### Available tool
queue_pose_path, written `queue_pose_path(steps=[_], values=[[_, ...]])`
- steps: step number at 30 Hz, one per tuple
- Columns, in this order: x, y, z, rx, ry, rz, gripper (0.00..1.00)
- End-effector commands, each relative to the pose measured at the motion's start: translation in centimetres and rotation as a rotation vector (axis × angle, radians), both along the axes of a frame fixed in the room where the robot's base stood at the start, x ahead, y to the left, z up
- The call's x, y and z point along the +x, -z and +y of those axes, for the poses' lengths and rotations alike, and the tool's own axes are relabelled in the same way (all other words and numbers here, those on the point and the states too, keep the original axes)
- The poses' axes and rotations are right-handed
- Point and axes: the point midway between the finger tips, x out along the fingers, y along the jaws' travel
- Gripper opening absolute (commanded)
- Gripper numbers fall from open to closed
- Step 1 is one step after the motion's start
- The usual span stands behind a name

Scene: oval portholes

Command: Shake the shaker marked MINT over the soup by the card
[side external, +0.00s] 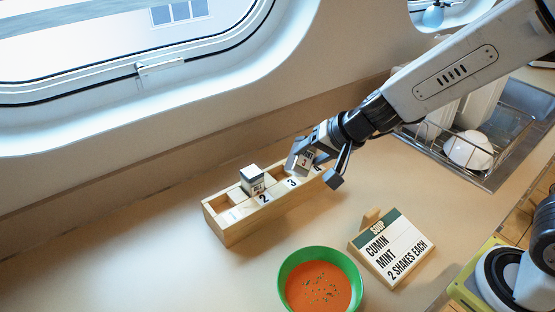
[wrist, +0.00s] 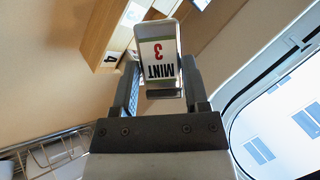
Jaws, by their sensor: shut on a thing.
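The green bowl (side external: 283,277) of orange-red soup (side external: 318,286) with green flecks stands at the front, away from my gripper. The card (side external: 392,250) leans to its right and reads SOUP, CUMIN, MINT, 2 SHAKES EACH.
Another shaker (side external: 252,180) stands in the rack near number 2; its label is unreadable. A dish rack (side external: 445,150) with white dishes is at the right. Counter left of the bowl is clear.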

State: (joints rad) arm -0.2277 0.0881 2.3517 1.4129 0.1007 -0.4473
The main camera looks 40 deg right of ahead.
Motion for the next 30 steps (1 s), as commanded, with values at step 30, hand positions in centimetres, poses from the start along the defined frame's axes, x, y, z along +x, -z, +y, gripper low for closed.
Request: queue_pose_path(steps=[30], values=[[-7.2,-0.7,6.7,0.533,-0.437,0.471,0.00]])
